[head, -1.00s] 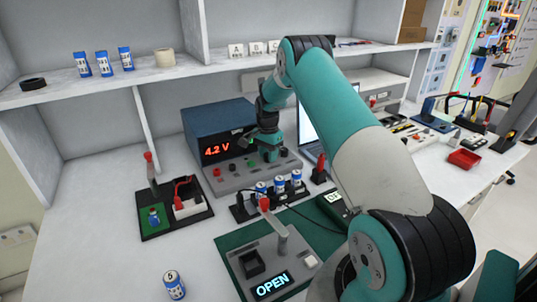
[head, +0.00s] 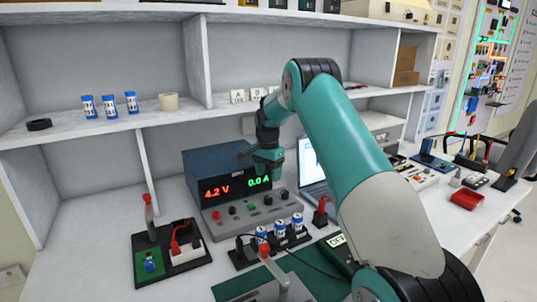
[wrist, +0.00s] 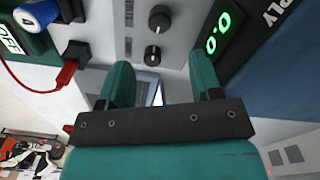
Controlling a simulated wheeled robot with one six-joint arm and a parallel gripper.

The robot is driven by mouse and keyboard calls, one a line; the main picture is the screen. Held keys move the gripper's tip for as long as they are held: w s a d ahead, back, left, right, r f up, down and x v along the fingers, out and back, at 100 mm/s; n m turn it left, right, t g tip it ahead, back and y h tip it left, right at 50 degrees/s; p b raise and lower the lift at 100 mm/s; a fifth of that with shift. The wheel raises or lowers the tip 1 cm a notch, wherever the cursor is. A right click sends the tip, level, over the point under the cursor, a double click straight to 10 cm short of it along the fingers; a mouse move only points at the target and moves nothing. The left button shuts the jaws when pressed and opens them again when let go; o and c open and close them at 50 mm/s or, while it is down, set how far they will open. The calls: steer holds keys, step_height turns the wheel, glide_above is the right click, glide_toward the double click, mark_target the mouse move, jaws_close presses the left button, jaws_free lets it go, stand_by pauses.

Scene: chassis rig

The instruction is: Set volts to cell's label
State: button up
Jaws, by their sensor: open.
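The blue power supply (head: 212,165) stands on the bench, its display (head: 216,191) reading 4.2 V in red and 0.0 A in green. Its grey control panel (head: 250,217) has knobs and coloured terminals. In the wrist view two black knobs, an upper one (wrist: 160,18) and a lower one (wrist: 152,53), lie beyond my fingers. My gripper (wrist: 163,80) is open and empty, apart from the knobs, and in the head view hangs before the supply. Several blue-white cells (head: 280,228) stand in a black holder; their labels are too small to read.
A black tray (head: 190,255) with a red lever and a small blue part is left of the supply. A laptop (head: 313,165) is behind my arm. Blue cans (head: 109,104) and tape (head: 168,101) sit on the shelf. A red-plugged cable (wrist: 66,72) runs near my fingers.

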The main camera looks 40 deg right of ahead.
step_height(320, 180, up, 8)
stand_by(0.7)
